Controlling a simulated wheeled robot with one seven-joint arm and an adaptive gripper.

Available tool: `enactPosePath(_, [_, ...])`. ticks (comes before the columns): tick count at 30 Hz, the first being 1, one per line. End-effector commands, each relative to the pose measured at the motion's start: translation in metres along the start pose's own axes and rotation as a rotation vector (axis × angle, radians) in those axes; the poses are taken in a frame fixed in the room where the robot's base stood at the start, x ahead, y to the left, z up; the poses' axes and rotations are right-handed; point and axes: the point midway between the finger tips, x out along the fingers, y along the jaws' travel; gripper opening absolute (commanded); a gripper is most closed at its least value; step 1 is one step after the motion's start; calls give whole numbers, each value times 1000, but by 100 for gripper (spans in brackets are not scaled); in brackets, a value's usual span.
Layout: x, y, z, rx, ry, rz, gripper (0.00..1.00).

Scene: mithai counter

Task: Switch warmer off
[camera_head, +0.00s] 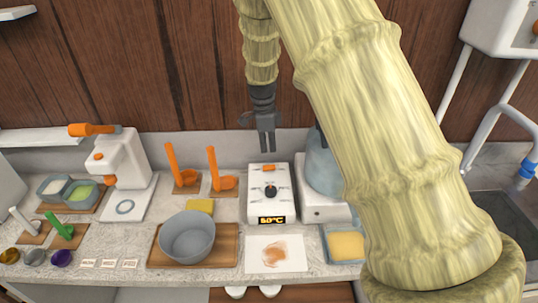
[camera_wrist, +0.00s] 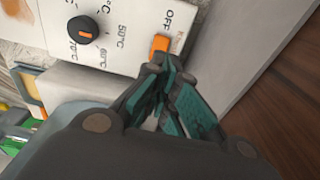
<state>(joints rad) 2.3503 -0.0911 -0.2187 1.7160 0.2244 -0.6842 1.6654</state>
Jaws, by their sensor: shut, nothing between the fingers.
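The warmer's control box (camera_head: 281,205) is a white unit on the counter. It has an orange switch (camera_head: 268,168) at its back end, a black dial (camera_head: 270,191) and a lit display (camera_head: 272,220) that appears to read 60°C. In the wrist view, the orange switch (camera_wrist: 159,45) sits beside the word OFF, and the dial (camera_wrist: 83,30) has temperature marks around it. My gripper (camera_head: 266,148) is shut and empty, pointing down just behind the box. In the wrist view its fingertips (camera_wrist: 160,62) are right by the switch; I cannot tell whether they touch it.
A blue-grey pot (camera_head: 322,165) on a white base stands right of the box, partly hidden by my arm. A grey bowl (camera_head: 187,238) on a wooden board and orange ladles (camera_head: 222,173) are to the left. A stained white sheet (camera_head: 290,254) lies in front. A wooden wall is behind.

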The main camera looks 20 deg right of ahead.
Motion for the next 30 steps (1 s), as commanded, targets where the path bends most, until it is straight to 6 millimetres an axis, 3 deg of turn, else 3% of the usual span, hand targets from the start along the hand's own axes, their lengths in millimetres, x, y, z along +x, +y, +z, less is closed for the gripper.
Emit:
enactPosePath(13, [-60,-1,0,0,-1,-4,0])
enactPosePath(30, [-68,-1,0,0,-1,-1,0])
